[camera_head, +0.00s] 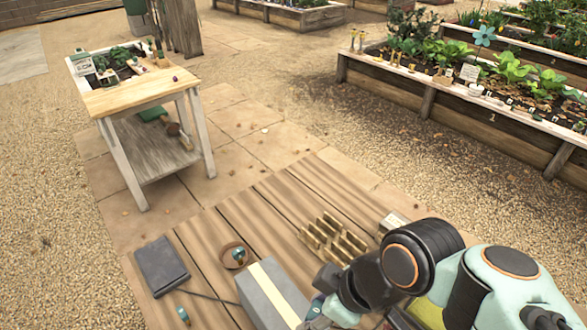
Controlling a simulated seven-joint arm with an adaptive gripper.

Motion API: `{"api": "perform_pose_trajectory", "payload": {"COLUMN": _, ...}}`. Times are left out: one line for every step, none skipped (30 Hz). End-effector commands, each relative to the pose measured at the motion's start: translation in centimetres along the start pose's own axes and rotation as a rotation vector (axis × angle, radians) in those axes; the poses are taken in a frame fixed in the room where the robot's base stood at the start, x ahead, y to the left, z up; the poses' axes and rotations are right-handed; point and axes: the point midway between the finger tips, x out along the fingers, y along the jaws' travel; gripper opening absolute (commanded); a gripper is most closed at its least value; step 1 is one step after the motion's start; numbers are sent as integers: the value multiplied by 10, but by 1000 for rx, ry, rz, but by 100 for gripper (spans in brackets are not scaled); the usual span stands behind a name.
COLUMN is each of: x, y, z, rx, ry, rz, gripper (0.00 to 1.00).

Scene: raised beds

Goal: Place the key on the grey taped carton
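The grey taped carton (289,285) stands on the slatted wooden table at the bottom of the view, with a pale yellow tape strip along its top. Its lower end is cut off by the picture edge. I cannot make out a key for certain. A small teal item (183,316) lies on the table left of the carton. Another small teal item (238,255) sits in a round brown dish (229,264). My arm comes in from the bottom right and reaches down close to the carton's right side. My gripper's fingers do not show, and what they hold is hidden.
A dark grey flat case (162,266) lies at the table's left, with a thin dark line running toward the carton. A brass-coloured slotted rack (333,240) and a small pale box (393,222) stand right.

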Motion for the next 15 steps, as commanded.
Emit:
{"api": "perform_pose_trajectory", "payload": {"x": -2, "y": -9, "z": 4, "rx": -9, "ry": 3, "rz": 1, "gripper": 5}}
{"api": "perform_pose_trajectory", "payload": {"x": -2, "y": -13, "z": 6, "rx": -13, "ry": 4, "rz": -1, "gripper": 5}}
{"api": "perform_pose_trajectory", "payload": {"x": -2, "y": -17, "z": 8, "rx": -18, "ry": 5, "rz": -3, "gripper": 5}}
{"api": "perform_pose_trajectory", "payload": {"x": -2, "y": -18, "z": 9, "rx": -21, "ry": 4, "rz": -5, "gripper": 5}}
{"api": "perform_pose_trajectory", "payload": {"x": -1, "y": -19, "z": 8, "rx": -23, "ry": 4, "rz": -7, "gripper": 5}}
{"api": "perform_pose_trajectory", "payload": {"x": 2, "y": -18, "z": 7, "rx": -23, "ry": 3, "rz": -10, "gripper": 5}}
{"api": "perform_pose_trajectory", "payload": {"x": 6, "y": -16, "z": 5, "rx": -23, "ry": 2, "rz": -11, "gripper": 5}}
{"api": "perform_pose_trajectory", "payload": {"x": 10, "y": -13, "z": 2, "rx": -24, "ry": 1, "rz": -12, "gripper": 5}}
{"api": "perform_pose_trajectory", "payload": {"x": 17, "y": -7, "z": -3, "rx": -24, "ry": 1, "rz": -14, "gripper": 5}}
{"api": "perform_pose_trajectory", "payload": {"x": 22, "y": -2, "z": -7, "rx": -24, "ry": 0, "rz": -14, "gripper": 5}}
{"api": "perform_pose_trajectory", "payload": {"x": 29, "y": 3, "z": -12, "rx": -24, "ry": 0, "rz": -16, "gripper": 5}}
{"api": "perform_pose_trajectory", "payload": {"x": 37, "y": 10, "z": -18, "rx": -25, "ry": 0, "rz": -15, "gripper": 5}}
{"api": "perform_pose_trajectory", "payload": {"x": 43, "y": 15, "z": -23, "rx": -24, "ry": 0, "rz": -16, "gripper": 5}}
{"api": "perform_pose_trajectory", "payload": {"x": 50, "y": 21, "z": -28, "rx": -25, "ry": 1, "rz": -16, "gripper": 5}}
{"api": "perform_pose_trajectory", "payload": {"x": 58, "y": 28, "z": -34, "rx": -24, "ry": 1, "rz": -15, "gripper": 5}}
